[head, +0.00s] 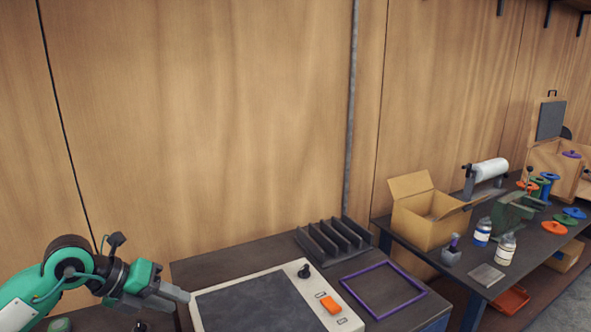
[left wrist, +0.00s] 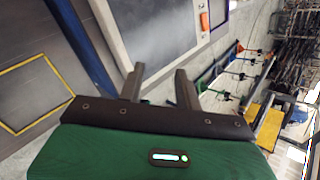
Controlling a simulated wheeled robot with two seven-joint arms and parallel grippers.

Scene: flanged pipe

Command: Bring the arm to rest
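My left arm comes in at the lower left of the head view. Its green and grey gripper (head: 174,295) is held to the left of the grey-topped panel, with its fingers pointing right. In the left wrist view the two fingers of my left gripper (left wrist: 159,80) stand apart with nothing between them, so it is open and empty. The panel (left wrist: 113,35) shows beyond the fingers in that view. My right gripper is in neither view.
The white-framed panel (head: 195,310) lies on a dark bench with a purple square frame (head: 346,284) and a slotted dark rack (head: 335,240). A table at right carries a cardboard box (head: 420,225), bottles (head: 505,249) and coloured flanged parts (head: 554,228). A wooden wall stands behind.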

